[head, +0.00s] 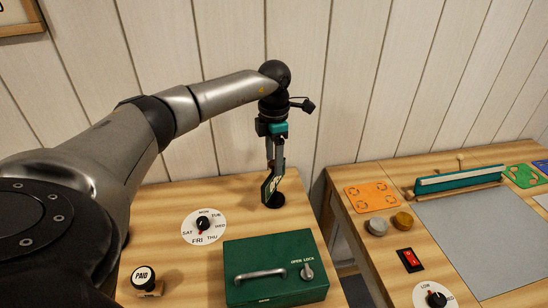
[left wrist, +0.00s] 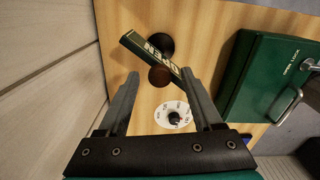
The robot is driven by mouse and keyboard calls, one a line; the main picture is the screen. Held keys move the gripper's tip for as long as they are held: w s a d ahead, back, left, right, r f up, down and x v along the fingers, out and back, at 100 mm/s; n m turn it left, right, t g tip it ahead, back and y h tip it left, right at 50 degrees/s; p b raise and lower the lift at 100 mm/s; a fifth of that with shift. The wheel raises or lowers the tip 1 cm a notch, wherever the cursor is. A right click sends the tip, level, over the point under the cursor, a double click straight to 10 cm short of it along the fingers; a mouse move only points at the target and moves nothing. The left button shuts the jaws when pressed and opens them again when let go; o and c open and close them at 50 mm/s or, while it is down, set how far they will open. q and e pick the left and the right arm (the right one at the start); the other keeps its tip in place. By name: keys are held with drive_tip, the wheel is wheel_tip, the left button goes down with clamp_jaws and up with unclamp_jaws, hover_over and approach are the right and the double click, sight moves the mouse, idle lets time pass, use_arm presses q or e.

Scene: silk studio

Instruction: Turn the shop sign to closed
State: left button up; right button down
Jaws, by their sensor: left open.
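The shop sign (head: 267,189) is a small dark green plate with a gold edge, on a round black base (head: 276,200) near the back right corner of the left table. In the left wrist view the sign (left wrist: 148,54) lies slantwise across the picture, with the lettering OPEN on the face that shows. My left gripper (head: 275,164) points down right over the sign. In the left wrist view its two fingers (left wrist: 160,74) are apart, with the sign just beyond the tips. One end of the sign appears close to the right fingertip; I cannot tell whether they touch. My right gripper is out of view.
A green lock box (head: 262,262) with a handle and knob stands in front of the sign. A white day dial (head: 204,225) lies to its left, and a PAID stamp (head: 146,280) is nearer. A gap separates the right table (head: 360,228). A plank wall (head: 210,50) rises behind.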

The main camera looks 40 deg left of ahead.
use_arm(q)
drive_tip(key=shift+c, duration=0.4)
clamp_jaws()
drive_tip(key=shift+r, duration=0.1)
drive_tip(key=n+p, duration=0.3)
drive_tip(key=n, duration=0.2)
drive_tip(key=shift+r, duration=0.1)
drive_tip(key=n+p, duration=0.2)
drive_tip(key=n, duration=0.2)
drive_tip(key=n+p, duration=0.2)
drive_tip(key=n, duration=0.1)
drive_tip(key=shift+n, duration=0.3)
drive_tip(key=n+p, duration=0.4)
drive_tip(key=n, duration=0.2)
drive_tip(key=n+p, duration=0.3)
drive_tip(key=n, duration=0.2)
drive_tip(key=shift+n+p, duration=0.35)
drive_tip(key=shift+n, duration=0.05)
